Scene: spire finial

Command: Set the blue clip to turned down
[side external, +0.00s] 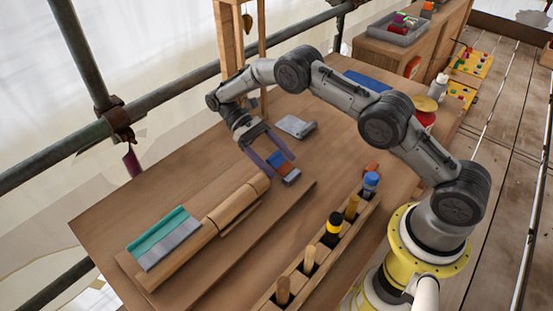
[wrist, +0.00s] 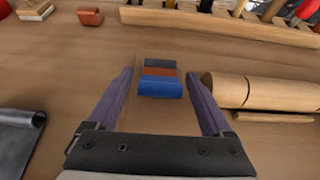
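The blue clip (side external: 275,158) is a small blue block at the far end of the wooden board (side external: 283,205). It adjoins a rust-brown band and a grey piece (side external: 291,177). In the wrist view the blue clip (wrist: 160,89) is nearest my gripper, with the brown band (wrist: 160,71) and grey piece (wrist: 160,63) beyond. My gripper (side external: 280,164) is open, its two purple fingers on either side of the clip. In the wrist view my gripper (wrist: 160,77) shows gaps between both fingers and the clip. I cannot tell the exact finger height.
A wooden cylinder (side external: 240,205) lies along the board, beside a teal and grey piece (side external: 165,237). A wooden rack (side external: 320,262) of tools stands in front. A grey folded item (side external: 296,127) lies behind the gripper. A small red-brown block (wrist: 90,16) lies on the table.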

